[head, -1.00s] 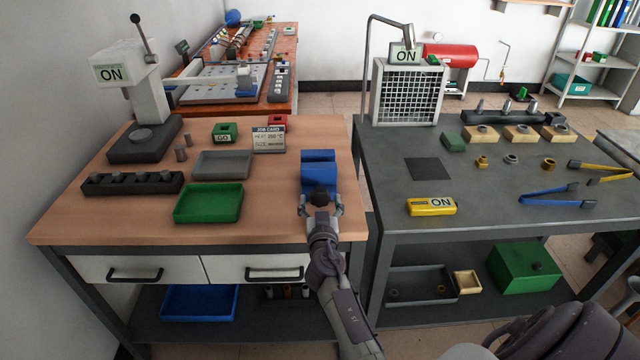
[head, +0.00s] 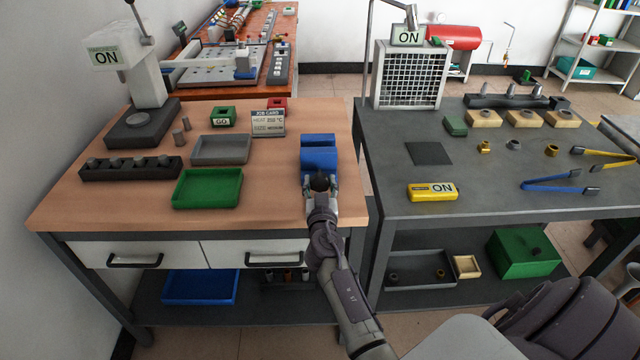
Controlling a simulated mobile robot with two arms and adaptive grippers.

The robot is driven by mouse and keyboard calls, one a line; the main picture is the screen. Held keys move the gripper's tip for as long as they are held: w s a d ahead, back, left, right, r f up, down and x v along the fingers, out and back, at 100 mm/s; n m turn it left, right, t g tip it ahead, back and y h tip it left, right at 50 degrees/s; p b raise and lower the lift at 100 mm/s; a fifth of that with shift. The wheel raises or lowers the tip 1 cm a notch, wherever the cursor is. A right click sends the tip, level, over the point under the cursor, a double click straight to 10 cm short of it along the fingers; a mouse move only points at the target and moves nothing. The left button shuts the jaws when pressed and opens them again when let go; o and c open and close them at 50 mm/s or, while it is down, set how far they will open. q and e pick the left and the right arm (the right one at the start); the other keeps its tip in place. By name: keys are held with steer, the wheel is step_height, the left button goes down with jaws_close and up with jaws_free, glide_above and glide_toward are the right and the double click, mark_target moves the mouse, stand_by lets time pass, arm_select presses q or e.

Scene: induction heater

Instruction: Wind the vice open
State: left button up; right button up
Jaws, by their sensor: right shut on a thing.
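The blue vice (head: 319,152) stands near the right edge of the wooden bench, with a dark gap line across its top between the jaws. A dark round knob, the vice handle (head: 320,182), is at its front. My right gripper (head: 321,188) reaches in from below and is shut on the handle, its fingers on either side of it. The handle's lower part is hidden by the gripper. My left gripper is out of view.
On the wooden bench (head: 270,205) are a green tray (head: 207,188), a grey tray (head: 221,149) and a job card (head: 268,123). A hardness tester (head: 140,80) stands at the left.

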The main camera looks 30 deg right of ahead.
steer(key=n+b, duration=0.1)
steer(key=n, duration=0.5)
steer(key=shift+r+b, duration=0.1)
steer(key=shift+b, duration=0.25)
steer(key=n, duration=0.4)
steer(key=shift+d, duration=0.1)
steer(key=n, duration=0.3)
steer(key=shift+r+n, duration=0.15)
steer(key=shift+n, duration=0.25)
steer(key=n+p, duration=0.1)
steer(key=n, duration=0.3)
steer(key=shift+n, duration=0.3)
steer(key=n+p, duration=0.1)
steer(key=n, duration=0.2)
steer(key=shift+r+n, duration=0.1)
steer(key=shift+n, duration=0.2)
steer(key=n+p, duration=0.2)
steer(key=n, duration=0.2)
steer(key=shift+n+p, duration=0.9)
steer(key=shift+n, duration=0.8)
